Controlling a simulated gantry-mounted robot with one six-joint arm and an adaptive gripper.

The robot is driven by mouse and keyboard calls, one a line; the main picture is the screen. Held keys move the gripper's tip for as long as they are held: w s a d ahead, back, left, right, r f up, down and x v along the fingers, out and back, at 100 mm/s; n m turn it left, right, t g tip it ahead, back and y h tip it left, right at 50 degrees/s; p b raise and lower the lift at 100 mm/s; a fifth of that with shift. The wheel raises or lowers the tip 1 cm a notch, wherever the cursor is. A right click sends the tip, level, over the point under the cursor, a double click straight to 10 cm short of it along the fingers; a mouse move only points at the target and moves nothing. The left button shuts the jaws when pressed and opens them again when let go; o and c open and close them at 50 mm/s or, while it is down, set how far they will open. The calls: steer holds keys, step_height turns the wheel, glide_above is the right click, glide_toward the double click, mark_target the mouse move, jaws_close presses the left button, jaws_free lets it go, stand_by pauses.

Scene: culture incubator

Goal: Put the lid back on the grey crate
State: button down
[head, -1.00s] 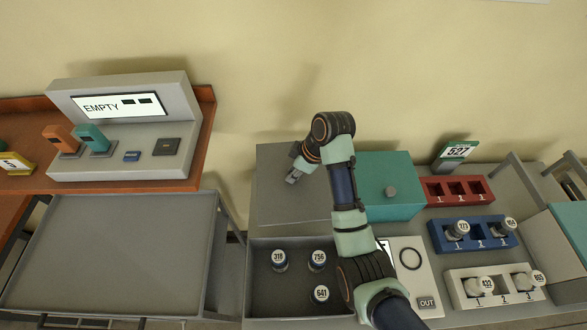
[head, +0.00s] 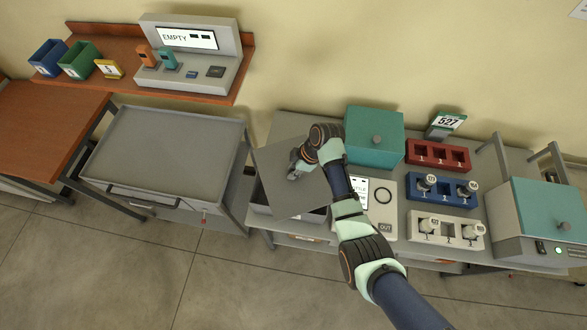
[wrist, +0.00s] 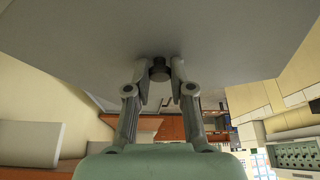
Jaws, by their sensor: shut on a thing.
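My gripper (head: 294,174) is shut on the round knob (wrist: 158,70) of the flat grey lid (head: 300,204). In the wrist view the lid (wrist: 70,35) fills the upper part, with the knob between the two fingertips. In the head view the lid is over the grey crate (head: 261,210), turned at an angle to it. Slivers of the crate show past the lid's edges. The vials inside are hidden. I cannot tell whether the lid touches the crate's rim.
A teal box (head: 374,140) stands behind the arm. A white panel marked OUT (head: 380,215) is right of the crate. Red (head: 437,154), blue (head: 441,188) and white (head: 445,228) racks stand further right. A grey cart (head: 165,145) is at left, its top clear.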

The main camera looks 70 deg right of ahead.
step_height(320, 180, down, 4)
steer(key=b, duration=0.3)
steer(key=shift+f, duration=0.15)
steer(key=shift+f+b, duration=0.7)
steer(key=shift+f, duration=0.05)
steer(key=shift+r+p, duration=0.1)
steer(key=shift+p, duration=0.2)
steer(key=shift+f, duration=0.2)
stand_by(1.3)
steer(key=shift+c, duration=2.3)
jaws_free()
